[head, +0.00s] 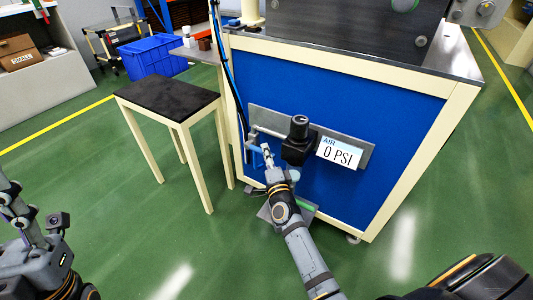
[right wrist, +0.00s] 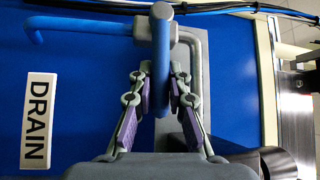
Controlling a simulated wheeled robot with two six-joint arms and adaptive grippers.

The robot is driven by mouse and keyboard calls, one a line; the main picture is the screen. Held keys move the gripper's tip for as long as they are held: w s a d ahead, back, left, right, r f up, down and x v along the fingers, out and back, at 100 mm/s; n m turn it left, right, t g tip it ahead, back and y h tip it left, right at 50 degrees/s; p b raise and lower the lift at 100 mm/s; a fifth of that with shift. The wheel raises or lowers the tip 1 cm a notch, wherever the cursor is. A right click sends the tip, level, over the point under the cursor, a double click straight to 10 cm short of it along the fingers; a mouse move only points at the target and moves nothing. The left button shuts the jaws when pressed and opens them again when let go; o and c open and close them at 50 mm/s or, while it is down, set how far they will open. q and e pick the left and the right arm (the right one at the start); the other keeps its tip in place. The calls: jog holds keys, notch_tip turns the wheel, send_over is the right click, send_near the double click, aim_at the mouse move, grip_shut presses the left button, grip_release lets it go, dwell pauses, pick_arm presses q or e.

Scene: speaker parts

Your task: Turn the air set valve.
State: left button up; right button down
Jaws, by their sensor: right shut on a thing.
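The air set valve shows as a blue lever handle (right wrist: 161,50) on a grey pipe fitting in the right wrist view. It also shows small in the head view (head: 253,146), at the left of a grey plate (head: 262,117) on a blue cabinet side. My right gripper (right wrist: 158,88) is shut on the blue handle, with a purple pad on each side of its lower end. In the head view the right gripper (head: 268,158) is just left of the black regulator (head: 298,140). My left gripper (head: 14,205) is at the left edge, partly cut off; its jaw state is unclear.
An "AIR 0 PSI" display (head: 339,153) is right of the regulator. A "DRAIN" label (right wrist: 38,122) is left of the handle. A small black-topped table (head: 168,93) stands left of the cabinet. Blue and black hoses (head: 227,80) run down its corner.

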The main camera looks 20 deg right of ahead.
jog(key=shift+r+p, duration=0.2)
jog(key=shift+p, duration=0.6)
pick_arm(q)
jog(key=w+f+n+g+y+p, duration=0.1)
jog(key=w+f+n+g+y, duration=0.45)
jog(key=f, duration=0.45)
jog(key=w+f+n+g+y, duration=0.35)
jog(key=w+f+y, duration=0.4)
jog(key=f, duration=0.25)
pick_arm(e)
jog(key=shift+r+g, duration=0.15)
jog(key=shift+g, duration=0.15)
jog(key=shift+n+p, duration=0.3)
jog(key=shift+p, duration=0.3)
jog(key=shift+r+p, duration=0.15)
jog(key=shift+p, duration=0.85)
pick_arm(q)
jog(key=s+f+g, duration=0.3)
jog(key=f+g, duration=0.1)
jog(key=f, duration=0.4)
jog(key=s+f+g+h, duration=0.1)
jog(key=s+f+g, duration=0.2)
jog(key=f+g, duration=0.2)
jog(key=s+f+g, duration=0.4)
jog(key=f, duration=0.8)
jog(key=shift+d, duration=0.1)
pick_arm(e)
jog(key=c, duration=1.3)
grip_release()
